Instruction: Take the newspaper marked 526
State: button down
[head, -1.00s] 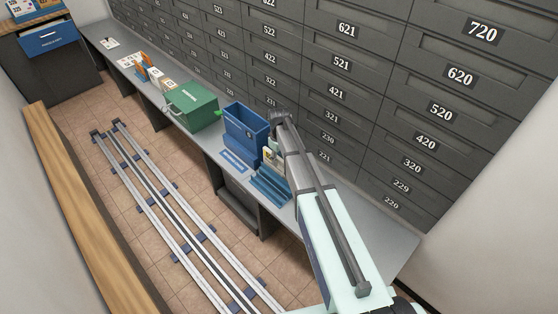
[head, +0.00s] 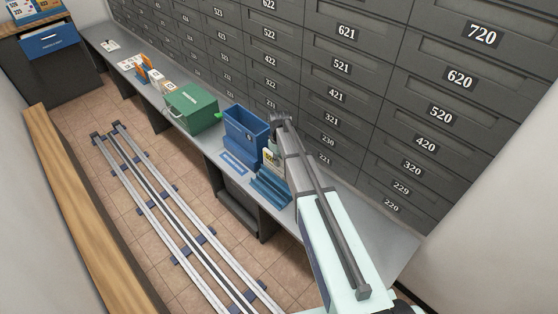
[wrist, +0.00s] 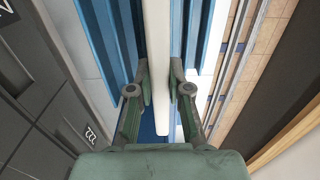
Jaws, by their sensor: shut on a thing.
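A thin pale newspaper (wrist: 158,50) shows edge-on in the wrist view, between my two fingers. My gripper (wrist: 160,88) is shut on it from both sides. Blue ridged walls of a rack stand on either side of the paper. In the head view the blue rack (head: 268,193) sits on the counter, with a pale printed paper (head: 270,161) standing at it, partly behind my arm. No number can be read on the held paper.
A blue bin (head: 243,128) and a green box (head: 191,106) stand on the grey counter (head: 385,240), left of the rack. Numbered mailboxes (head: 345,65) rise close behind the counter. The counter to the right of my arm is clear.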

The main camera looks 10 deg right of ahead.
jog(key=shift+r+p, duration=0.85)
jog(key=shift+r, duration=1.3)
